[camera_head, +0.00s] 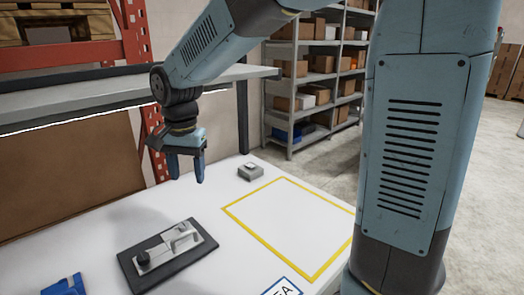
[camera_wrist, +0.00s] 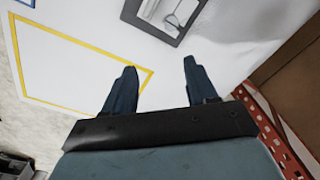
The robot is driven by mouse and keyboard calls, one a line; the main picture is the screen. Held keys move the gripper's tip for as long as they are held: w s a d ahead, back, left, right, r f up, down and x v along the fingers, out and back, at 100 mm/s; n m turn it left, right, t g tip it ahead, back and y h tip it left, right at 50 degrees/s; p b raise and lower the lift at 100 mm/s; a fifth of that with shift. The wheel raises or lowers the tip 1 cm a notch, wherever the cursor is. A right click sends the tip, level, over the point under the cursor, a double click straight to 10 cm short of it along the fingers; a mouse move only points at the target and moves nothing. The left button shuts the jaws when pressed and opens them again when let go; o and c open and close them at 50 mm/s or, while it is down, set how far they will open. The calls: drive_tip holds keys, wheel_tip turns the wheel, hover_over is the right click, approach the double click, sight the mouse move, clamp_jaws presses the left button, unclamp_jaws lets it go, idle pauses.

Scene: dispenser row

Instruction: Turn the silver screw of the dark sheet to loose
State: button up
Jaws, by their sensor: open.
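The dark sheet (camera_head: 150,280) lies flat on the white table at the lower left of the head view. On it is a silver plate (camera_head: 160,262) with a raised silver fitting (camera_head: 184,238); I cannot clearly tell which part is the screw. In the wrist view a corner of the dark sheet (camera_wrist: 157,29) shows at the top edge, cut off by the frame. My gripper (camera_head: 186,176) points down above the table, behind the sheet in the head view, and touches nothing. In the wrist view its two fingers (camera_wrist: 160,68) are apart with nothing between them.
A yellow outlined area (camera_head: 290,228) on the table is empty. A small grey block (camera_head: 250,172) stands beyond it. A blue object (camera_head: 65,286) lies at the front left. A grey shelf board (camera_head: 120,95) runs above the table's back side, close to my arm.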

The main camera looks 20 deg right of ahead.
drive_tip(key=s+d+r+n+t, duration=0.1)
drive_tip(key=s+d+r, duration=0.2)
drive_tip(key=d, duration=0.5)
drive_tip(key=s+d+r+n+t, duration=0.2)
drive_tip(key=s+d+r, duration=0.1)
drive_tip(key=d, duration=0.5)
drive_tip(key=shift+s+d+r, duration=0.2)
drive_tip(key=shift+s, duration=0.55)
drive_tip(key=s+d+n+t, duration=0.2)
drive_tip(key=s+d, duration=0.5)
drive_tip(key=s, duration=0.1)
